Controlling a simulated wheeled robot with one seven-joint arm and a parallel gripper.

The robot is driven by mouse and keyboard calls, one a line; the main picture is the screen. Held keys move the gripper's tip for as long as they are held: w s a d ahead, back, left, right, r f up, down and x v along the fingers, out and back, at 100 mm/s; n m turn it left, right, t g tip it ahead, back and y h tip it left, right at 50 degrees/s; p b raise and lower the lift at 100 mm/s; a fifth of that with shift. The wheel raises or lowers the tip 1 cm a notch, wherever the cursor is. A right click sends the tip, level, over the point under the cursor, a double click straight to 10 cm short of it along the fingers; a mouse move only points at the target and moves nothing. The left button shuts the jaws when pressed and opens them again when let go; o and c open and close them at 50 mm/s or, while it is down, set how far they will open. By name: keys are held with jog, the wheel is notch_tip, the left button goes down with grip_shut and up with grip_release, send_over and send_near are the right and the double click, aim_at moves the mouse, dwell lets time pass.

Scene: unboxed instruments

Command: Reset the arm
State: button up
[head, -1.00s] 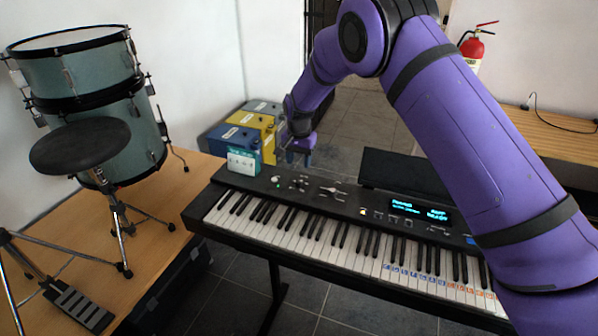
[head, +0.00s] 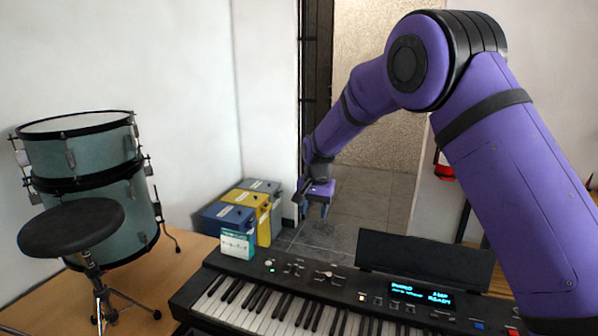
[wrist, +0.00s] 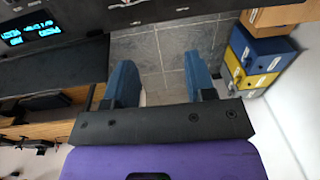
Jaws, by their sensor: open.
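My purple arm reaches in from the right of the head view. My gripper (head: 317,208) hangs above the back edge of the keyboard, to the right of the blue, yellow and grey boxes. In the wrist view my gripper (wrist: 163,88) shows two blue fingers set wide apart, with only grey floor tiles between them. It is open and holds nothing.
The electronic keyboard (head: 228,298) has a lit display. A small teal-and-white box (head: 237,245) stands on its left end. The yellow box (head: 263,220) and its neighbours stand behind. Drums (head: 80,155) and a black stool (head: 70,228) are at the left.

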jog(key=s+d+r+n+t, duration=0.2)
jog(key=s+d+r, duration=1.65)
jog(key=r, duration=0.35)
jog(key=s+d+t, duration=0.1)
jog(key=s+d, duration=0.3)
jog(key=s, duration=0.8)
jog(key=s+d+n+t, duration=0.1)
jog(key=s+d, duration=0.3)
jog(key=s, duration=0.9)
jog(key=shift+n+t+h, duration=0.3)
